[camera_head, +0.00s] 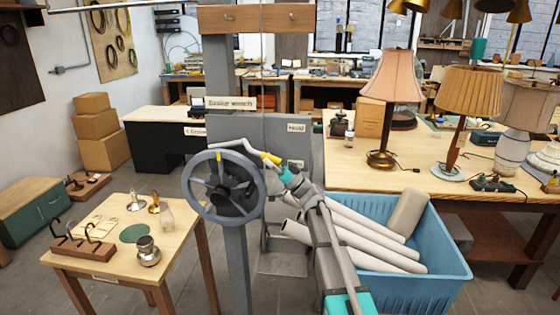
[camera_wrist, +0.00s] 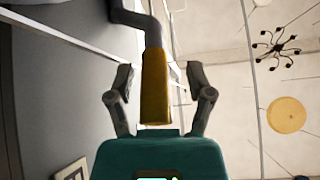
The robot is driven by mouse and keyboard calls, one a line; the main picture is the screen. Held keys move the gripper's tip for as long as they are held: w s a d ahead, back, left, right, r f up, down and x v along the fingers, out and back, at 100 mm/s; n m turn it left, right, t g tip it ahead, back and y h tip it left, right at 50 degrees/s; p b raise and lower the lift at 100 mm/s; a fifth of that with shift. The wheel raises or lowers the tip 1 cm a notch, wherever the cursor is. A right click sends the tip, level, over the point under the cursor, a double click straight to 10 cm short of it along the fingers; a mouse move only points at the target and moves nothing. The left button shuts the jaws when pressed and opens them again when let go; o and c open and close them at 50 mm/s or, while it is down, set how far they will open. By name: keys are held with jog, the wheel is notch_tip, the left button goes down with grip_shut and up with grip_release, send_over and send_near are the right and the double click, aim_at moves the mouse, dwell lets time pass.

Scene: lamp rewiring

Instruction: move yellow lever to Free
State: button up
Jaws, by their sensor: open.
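The yellow lever (camera_head: 269,157) is a yellow grip on the end of a bent grey rod, beside the grey panel (camera_head: 277,133). A label reading "Hold" (camera_head: 296,127) is high on the panel; a lower label (camera_head: 295,163) is partly hidden and unreadable. My gripper (camera_head: 283,170) is at the lever's yellow end. In the wrist view the lever's yellow grip (camera_wrist: 155,88) lies between the two fingers of my gripper (camera_wrist: 160,80), with visible gaps on both sides. The fingers are open and do not close on it.
A grey spoked handwheel (camera_head: 222,187) stands just left of the lever on a grey post. A blue bin (camera_head: 420,285) of pale rolls is below my arm. A small wooden table (camera_head: 112,255) is at the left; a lamp bench (camera_head: 340,176) is at the right.

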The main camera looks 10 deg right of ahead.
jog(key=shift+a, duration=0.1)
jog(key=s+a+f+m+g+h+p, duration=0.2)
jog(key=s+a+f+g+h+p, duration=0.1)
jog(key=s+f+h, duration=0.35)
jog(key=s+a+f+m+g+h+p, duration=0.25)
jog(key=s+f+g+h, duration=0.2)
jog(key=s+f, duration=0.35)
jog(key=s+d+f+m+h+p, duration=0.2)
jog(key=s+d+f+m+h, duration=0.1)
jog(key=s+d+h, duration=0.3)
jog(key=s+d+f+m+g+h+p, duration=0.1)
jog(key=s+d+f+m+h+p, duration=0.1)
jog(key=s+d+h, duration=0.5)
jog(key=shift+s+d+f+m+h+p, duration=0.3)
jog(key=shift+s+f+m+p, duration=0.15)
jog(key=shift+s+m, duration=0.3)
jog(key=shift+w+f+g, duration=0.1)
jog(key=shift+g, duration=0.15)
